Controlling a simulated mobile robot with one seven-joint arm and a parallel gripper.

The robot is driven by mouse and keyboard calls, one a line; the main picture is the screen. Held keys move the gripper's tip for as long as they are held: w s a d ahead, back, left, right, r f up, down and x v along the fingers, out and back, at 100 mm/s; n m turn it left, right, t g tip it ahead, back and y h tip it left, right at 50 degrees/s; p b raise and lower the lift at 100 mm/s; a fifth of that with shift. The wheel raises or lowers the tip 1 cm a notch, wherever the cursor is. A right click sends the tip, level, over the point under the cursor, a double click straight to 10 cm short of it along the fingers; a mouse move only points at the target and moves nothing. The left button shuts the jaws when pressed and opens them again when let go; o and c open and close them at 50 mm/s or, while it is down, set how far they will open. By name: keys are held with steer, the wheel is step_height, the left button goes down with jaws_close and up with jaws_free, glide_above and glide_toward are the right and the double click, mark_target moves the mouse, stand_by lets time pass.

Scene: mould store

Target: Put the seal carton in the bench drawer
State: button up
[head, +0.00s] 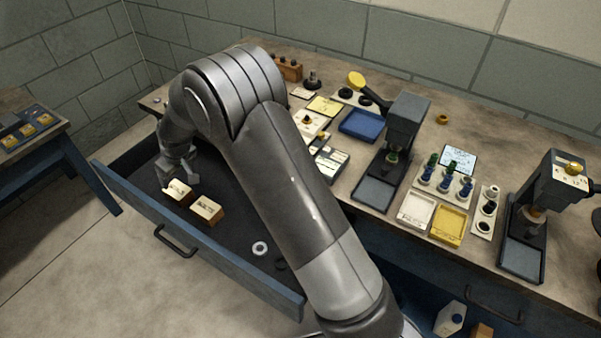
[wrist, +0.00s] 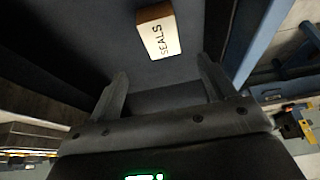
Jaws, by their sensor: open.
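The seal carton (wrist: 158,35), a small box with a white face reading SEALS and a brown side, lies on the dark drawer floor in the wrist view. It is beyond my fingertips, apart from them. My gripper (wrist: 163,78) is open, with nothing between its fingers. In the head view my gripper (head: 179,174) is low inside the open bench drawer (head: 205,240). Two cream-topped cartons lie there: one (head: 177,190) close by my gripper and another (head: 207,209) to its right. Their labels are too small to read, so I cannot tell which one reads SEALS.
A white ring (head: 260,248) and a dark ring lie in the drawer's right part. The bench top (head: 395,236) holds a blue tray (head: 361,126), presses, a yellow tray (head: 448,226) and small parts. A side table (head: 42,136) stands left. My arm hides part of the drawer.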

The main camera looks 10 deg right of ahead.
steer(key=s+d+r+m, duration=0.1)
steer(key=s+d+r, duration=0.3)
steer(key=d+r, duration=0.35)
steer(key=s+d+r+m+t+h, duration=0.1)
steer(key=s+d+r+m, duration=0.1)
steer(key=s+d+r, duration=0.4)
steer(key=s+d+r+m, duration=0.1)
steer(key=s+d+r, duration=0.1)
steer(key=d+r, duration=0.7)
steer(key=s+d+r+m, duration=0.1)
steer(key=s+d, duration=0.3)
steer(key=s, duration=0.3)
steer(key=s+d+r+m+t+h, duration=0.1)
steer(key=s+d+m, duration=0.1)
steer(key=s+d, duration=0.3)
steer(key=s+d+r+m+h, duration=0.1)
steer(key=s+d, duration=0.3)
steer(key=s, duration=0.6)
steer(key=shift+s+d+r+m, duration=0.15)
steer(key=shift+s+m, duration=0.1)
steer(key=shift+m, duration=0.25)
